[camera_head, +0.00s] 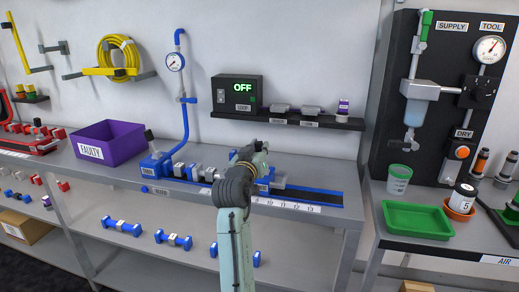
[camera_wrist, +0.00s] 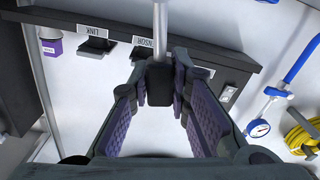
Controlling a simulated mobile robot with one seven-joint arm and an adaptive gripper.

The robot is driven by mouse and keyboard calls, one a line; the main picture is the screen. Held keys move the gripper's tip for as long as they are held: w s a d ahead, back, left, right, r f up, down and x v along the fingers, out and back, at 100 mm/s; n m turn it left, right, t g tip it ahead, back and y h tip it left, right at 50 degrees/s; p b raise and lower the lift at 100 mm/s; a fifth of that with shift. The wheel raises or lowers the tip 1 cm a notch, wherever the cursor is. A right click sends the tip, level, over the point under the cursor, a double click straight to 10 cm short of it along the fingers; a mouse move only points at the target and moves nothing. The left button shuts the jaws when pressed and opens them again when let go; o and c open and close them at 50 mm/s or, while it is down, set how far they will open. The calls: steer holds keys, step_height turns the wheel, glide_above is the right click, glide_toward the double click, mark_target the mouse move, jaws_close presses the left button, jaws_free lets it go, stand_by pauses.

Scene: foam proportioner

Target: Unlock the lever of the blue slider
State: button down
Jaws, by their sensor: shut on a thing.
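In the wrist view my gripper (camera_wrist: 160,72) has its two purple-padded fingers on either side of a black lever knob (camera_wrist: 159,88), shut on it. A metal rod (camera_wrist: 160,22) runs from the knob to the top edge of this upside-down picture. In the head view my arm covers most of the work area, and my fingers and the knob cannot be made out. A blue part (camera_head: 263,184), probably the blue slider, shows just right of my arm on the bench rail (camera_head: 325,198). Whether the lever is locked cannot be told.
Left on the bench are a blue block (camera_head: 157,166) with a dark knob, grey fittings (camera_head: 194,172) and a purple FAULTY bin (camera_head: 108,143). A wall shelf (camera_head: 290,119) is behind. A side table holds a green tray (camera_head: 417,220). Blue dumbbell-shaped parts (camera_head: 173,240) lie on the lower shelf.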

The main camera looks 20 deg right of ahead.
stand_by(0.3)
steer(key=m+b, duration=0.1)
steer(key=s+d+m, duration=0.1)
steer(key=m, duration=0.1)
steer(key=d+m+b, duration=0.1)
steer(key=shift+s+f+b, duration=0.15)
steer(key=shift+s+b, duration=0.1)
steer(key=shift+b, duration=0.05)
steer(key=shift+s+d+m, duration=0.25)
steer(key=shift+d+m, duration=0.2)
steer(key=shift+m, duration=0.45)
steer(key=c, duration=1.5)
jaws_free()
steer(key=shift+s+a, duration=0.1)
steer(key=v, duration=1.1)
steer(key=shift+s+a, duration=0.25)
steer(key=shift+s, duration=0.05)
